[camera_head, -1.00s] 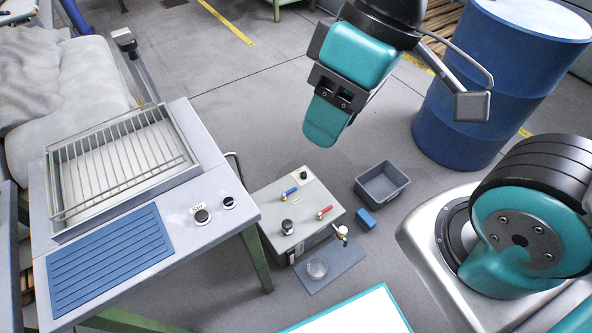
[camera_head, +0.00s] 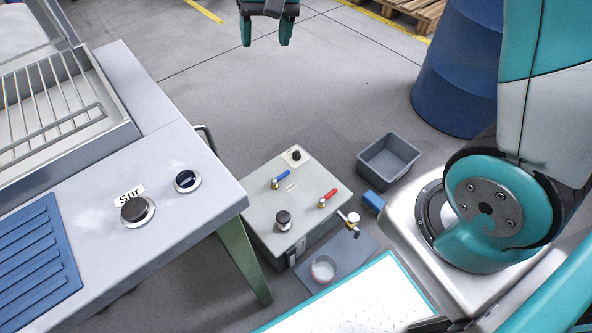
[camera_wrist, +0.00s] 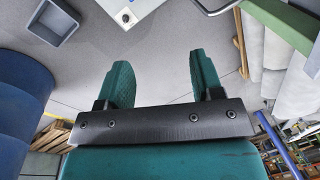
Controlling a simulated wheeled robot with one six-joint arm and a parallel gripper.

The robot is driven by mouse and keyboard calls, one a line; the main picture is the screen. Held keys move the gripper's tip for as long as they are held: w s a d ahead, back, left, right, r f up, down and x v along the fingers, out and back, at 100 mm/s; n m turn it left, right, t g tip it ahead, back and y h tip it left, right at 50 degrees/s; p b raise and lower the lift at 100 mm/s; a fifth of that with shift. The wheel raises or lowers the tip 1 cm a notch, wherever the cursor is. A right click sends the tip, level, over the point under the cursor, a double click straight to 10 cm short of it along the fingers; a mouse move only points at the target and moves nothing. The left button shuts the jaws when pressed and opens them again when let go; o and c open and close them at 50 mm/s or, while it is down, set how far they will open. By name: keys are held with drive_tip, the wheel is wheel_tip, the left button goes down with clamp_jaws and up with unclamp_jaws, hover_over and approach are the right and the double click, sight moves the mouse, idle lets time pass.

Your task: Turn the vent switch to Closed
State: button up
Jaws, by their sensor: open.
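The grey-green control box (camera_head: 262,208) stands on the floor in the middle of the head view. Near its back edge is a small dark knob on a pale plate (camera_head: 296,156). A second dark round switch (camera_head: 187,181) sits on the grey table, near a larger black knob labelled Stir (camera_head: 138,210). No vent label is readable, and I cannot tell which switch is the vent. My gripper (camera_head: 267,36) is at the top, beyond the box, open and empty. In the wrist view its two teal fingers (camera_wrist: 160,70) are apart, with the small knob (camera_wrist: 127,17) at the top edge.
The box also carries a blue lever (camera_head: 280,179), a red lever (camera_head: 328,198) and a black knob (camera_head: 283,219). A grey bin (camera_head: 388,160), a small blue block (camera_head: 372,202) and a blue barrel (camera_head: 455,90) stand to the right. The floor behind the box is clear.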

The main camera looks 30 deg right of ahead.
drive_tip(key=w+d+f+m+b, duration=0.2)
drive_tip(key=w+f+b, duration=0.1)
drive_tip(key=f, duration=0.4)
drive_tip(key=w+d+f+m+h+b, duration=0.1)
drive_tip(key=w+d+f+b, duration=0.1)
drive_tip(key=w+f+b, duration=0.3)
drive_tip(key=w+d+f+m+b, duration=0.1)
drive_tip(key=d+f+m+b, duration=0.1)
drive_tip(key=f, duration=0.6)
drive_tip(key=m+g+h+b, duration=0.1)
drive_tip(key=m+b, duration=0.4)
drive_tip(key=b, duration=0.6)
approach(296, 152)
drive_tip(key=f+b, duration=0.4)
drive_tip(key=f, duration=0.1)
drive_tip(key=f+b, duration=0.5)
drive_tip(key=shift+s+d+f, duration=0.15)
drive_tip(key=shift+s+f, duration=0.05)
drive_tip(key=shift+f, duration=0.2)
drive_tip(key=c, duration=0.9)
